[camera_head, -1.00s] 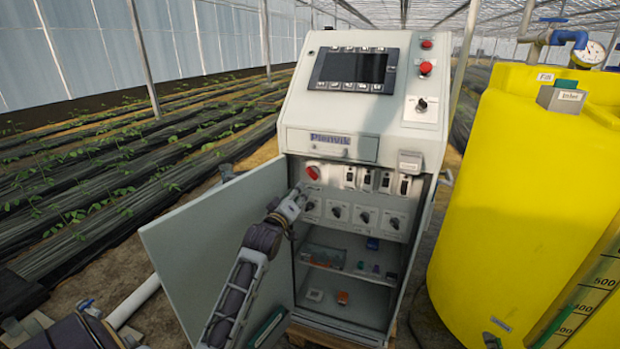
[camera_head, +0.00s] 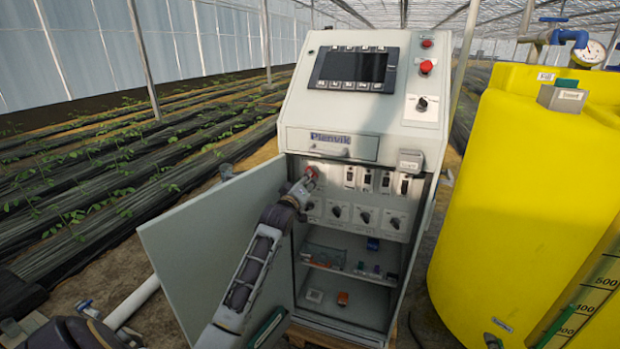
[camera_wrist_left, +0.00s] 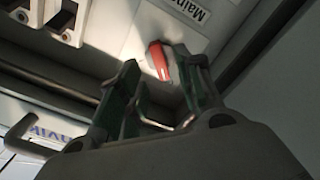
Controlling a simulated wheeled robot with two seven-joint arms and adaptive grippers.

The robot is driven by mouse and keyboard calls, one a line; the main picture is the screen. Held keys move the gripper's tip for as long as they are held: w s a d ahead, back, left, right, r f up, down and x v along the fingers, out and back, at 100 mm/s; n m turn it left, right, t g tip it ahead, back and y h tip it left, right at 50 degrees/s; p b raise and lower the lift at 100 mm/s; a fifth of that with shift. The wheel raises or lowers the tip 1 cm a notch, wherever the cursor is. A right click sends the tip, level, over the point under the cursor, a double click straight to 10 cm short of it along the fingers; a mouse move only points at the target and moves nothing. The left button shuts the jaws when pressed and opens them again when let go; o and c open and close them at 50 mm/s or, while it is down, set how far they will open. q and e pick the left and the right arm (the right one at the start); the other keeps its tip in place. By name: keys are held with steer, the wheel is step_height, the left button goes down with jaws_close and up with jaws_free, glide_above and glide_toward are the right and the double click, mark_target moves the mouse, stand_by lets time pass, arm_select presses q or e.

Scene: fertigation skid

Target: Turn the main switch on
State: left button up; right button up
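The main switch is a red rotary knob (camera_head: 311,171) at the upper left of the panel inside the open cabinet. In the head view my left gripper partly covers it. The left wrist view shows the red knob (camera_wrist_left: 159,60) close up, next to a label beginning "Main". My left gripper (camera_head: 305,185) is at the panel, just below and left of the knob. In the wrist view its two fingers (camera_wrist_left: 163,80) are apart, with the knob between and just beyond the tips. I cannot tell whether they touch it. My right gripper is not in view.
The grey cabinet (camera_head: 359,120) has a screen and a red stop button (camera_head: 427,66) on top. Its door (camera_head: 195,245) stands open to the left of my arm. Several breakers and black knobs (camera_head: 336,211) sit near the switch. A yellow tank (camera_head: 520,190) stands at right.

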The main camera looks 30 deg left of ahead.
arm_select(q)
steer(key=shift+x, duration=2.3)
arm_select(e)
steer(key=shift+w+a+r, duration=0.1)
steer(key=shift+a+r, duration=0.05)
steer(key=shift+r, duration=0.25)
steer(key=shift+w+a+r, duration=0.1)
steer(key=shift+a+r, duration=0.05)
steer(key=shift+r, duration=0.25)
arm_select(q)
jaws_close()
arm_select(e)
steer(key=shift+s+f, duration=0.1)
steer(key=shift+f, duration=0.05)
